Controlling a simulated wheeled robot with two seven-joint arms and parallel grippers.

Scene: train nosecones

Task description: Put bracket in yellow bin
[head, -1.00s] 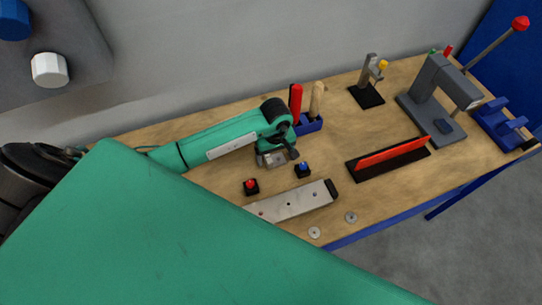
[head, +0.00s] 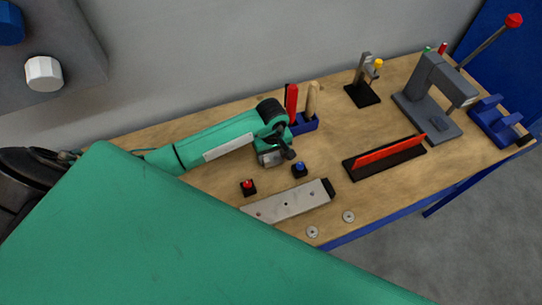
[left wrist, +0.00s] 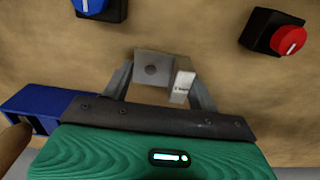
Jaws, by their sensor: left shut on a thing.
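My left gripper (left wrist: 158,88) is shut on a grey metal bracket (left wrist: 152,68). In the left wrist view the bracket shows a flat plate with a round hole, held between the two fingers. A small pale block with dark marks sits against the right finger. In the head view the left gripper (head: 274,156) is low over the workbench, behind the blue and red knobs; the bracket is hard to make out there. I cannot tell whether it touches the bench. The yellow bin and my right gripper are not in view.
The blue knob (head: 300,169) and red knob (head: 248,187) stand close by, with a metal bar (head: 290,203) in front. A blue holder (head: 304,125) with upright handles is just behind. A red-edged strip (head: 385,163) and a grey press (head: 430,97) stand right. A large green surface covers the lower left.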

